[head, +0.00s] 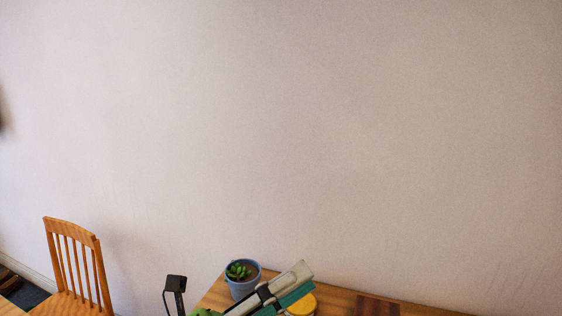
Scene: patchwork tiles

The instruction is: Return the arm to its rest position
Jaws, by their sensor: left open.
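My left gripper (220,289) shows at the bottom edge of the head view, with a black finger on each side. The fingers stand wide apart and it is open. The rest of it and my left arm are cut off by the lower edge. A green thing (205,312) shows low between the fingers, mostly cut off; I cannot tell what it is. My right gripper is not in view.
A wooden table (337,299) carries a blue pot with a succulent (243,284), a long white and teal thing (291,284), a yellow round thing (302,305) and a dark brown block (377,306). A wooden chair (72,262) stands left. A bare wall (320,130) rises behind.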

